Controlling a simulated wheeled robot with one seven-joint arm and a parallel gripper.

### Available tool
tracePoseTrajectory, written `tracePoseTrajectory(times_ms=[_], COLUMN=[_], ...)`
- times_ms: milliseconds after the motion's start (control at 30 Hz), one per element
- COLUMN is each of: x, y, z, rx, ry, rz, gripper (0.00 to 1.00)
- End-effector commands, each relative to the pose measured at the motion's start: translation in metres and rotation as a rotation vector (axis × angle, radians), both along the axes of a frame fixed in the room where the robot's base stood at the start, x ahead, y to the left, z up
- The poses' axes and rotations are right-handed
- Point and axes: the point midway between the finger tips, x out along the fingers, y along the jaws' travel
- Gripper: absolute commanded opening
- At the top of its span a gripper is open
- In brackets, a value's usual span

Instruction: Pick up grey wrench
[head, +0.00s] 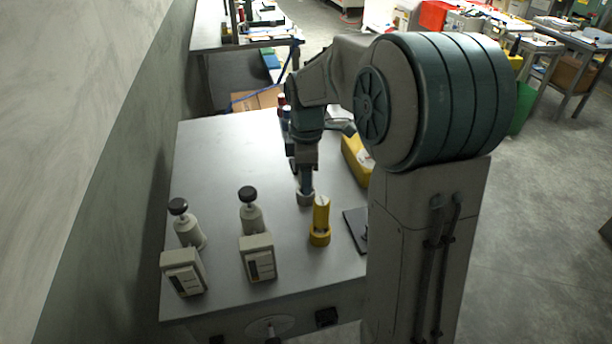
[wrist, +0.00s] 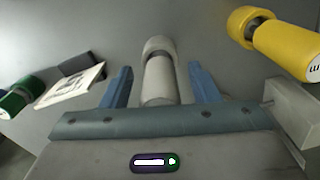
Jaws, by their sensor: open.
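The grey wrench (wrist: 158,72) shows in the wrist view as a pale grey shaft with a wider rounded end, on the grey table. My gripper (wrist: 160,68) is open, with one blue finger on each side of the shaft and a visible gap on both sides. In the head view my gripper (head: 306,187) points down at the table. The wrench's grey end (head: 306,199) shows just below the fingers there; the rest is hidden by my gripper.
A yellow tool (head: 320,222), also in the wrist view (wrist: 285,45), stands close by on the right. A dark flat item (head: 355,226) and yellow bin (head: 354,157) lie right. The table's left-middle (head: 215,160) is clear.

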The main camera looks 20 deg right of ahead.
Motion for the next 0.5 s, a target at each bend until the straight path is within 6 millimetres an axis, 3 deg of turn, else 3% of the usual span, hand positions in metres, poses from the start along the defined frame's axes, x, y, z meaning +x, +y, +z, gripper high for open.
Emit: tracePoseTrajectory(times_ms=[133,367,500], x=[-0.0003,0.0,0.0], y=[0.0003,0.0002,0.0002], z=[-0.0143,-0.0159,-0.0157], rx=[0.0,0.0,0.0], ry=[0.001,-0.001,-0.001], rz=[0.0,0.0,0.0], gripper=[0.55,0.55,0.22])
